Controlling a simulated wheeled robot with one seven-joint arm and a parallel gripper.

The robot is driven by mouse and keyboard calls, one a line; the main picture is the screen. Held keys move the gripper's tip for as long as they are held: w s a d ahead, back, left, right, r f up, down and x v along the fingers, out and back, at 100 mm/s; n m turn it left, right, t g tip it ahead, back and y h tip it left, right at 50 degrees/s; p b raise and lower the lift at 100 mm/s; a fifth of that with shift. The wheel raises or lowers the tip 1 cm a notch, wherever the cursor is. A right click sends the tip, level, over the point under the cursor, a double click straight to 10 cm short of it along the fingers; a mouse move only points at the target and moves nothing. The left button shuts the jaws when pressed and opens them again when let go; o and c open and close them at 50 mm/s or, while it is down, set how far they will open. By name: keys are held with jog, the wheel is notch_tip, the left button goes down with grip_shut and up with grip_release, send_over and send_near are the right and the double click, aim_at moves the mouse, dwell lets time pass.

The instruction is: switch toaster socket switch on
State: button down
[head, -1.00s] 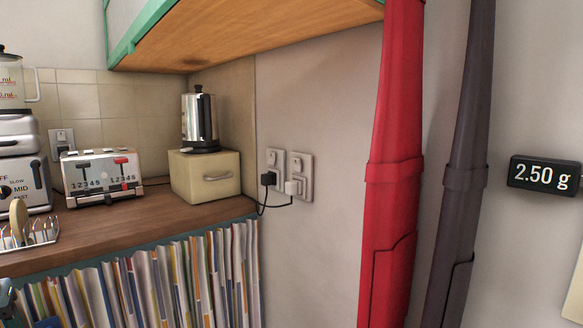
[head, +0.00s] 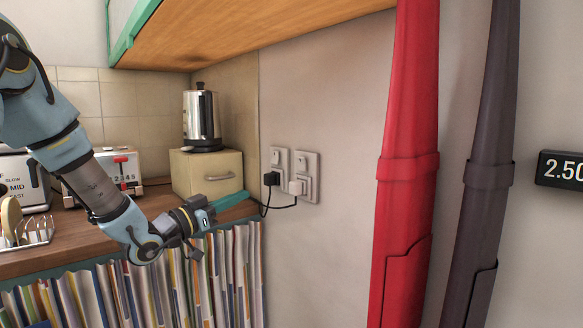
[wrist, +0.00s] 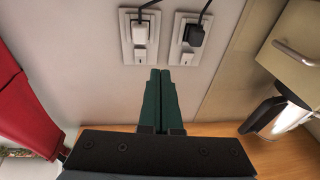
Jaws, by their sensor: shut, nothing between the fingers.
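Two white wall sockets sit side by side: one with a black plug (head: 271,178), one with a white plug (head: 296,187). Each has a small switch above its plug, the left switch (head: 275,157) and the right switch (head: 303,160). The wrist view is upside down, with the white-plug socket (wrist: 126,40) left and the black-plug socket (wrist: 175,50) right. My gripper (head: 246,194) is shut and empty, in front of the wall left of the sockets. In the wrist view my fingertips (wrist: 160,72) point between them. I cannot tell the switch positions. The toaster (head: 128,160) is partly hidden by my arm.
A cream bread box (head: 205,173) with a steel kettle (head: 202,118) on top stands left of the sockets. A wooden cupboard (head: 250,35) overhangs. Red (head: 408,170) and dark (head: 485,180) hanging items stand right. Files (head: 100,290) fill the shelf below. The wall between is clear.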

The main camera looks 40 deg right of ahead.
aim_at(300, 160)
jog(key=s+r+g, duration=0.1)
jog(key=s+d+r+m+g+h, duration=0.1)
jog(key=shift+s+d+h, duration=0.1)
jog(key=shift+s+h, duration=0.2)
jog(key=p+x, duration=0.5)
jog(key=x, duration=0.8)
jog(key=shift+r, duration=0.15)
jog(key=shift+d, duration=0.5)
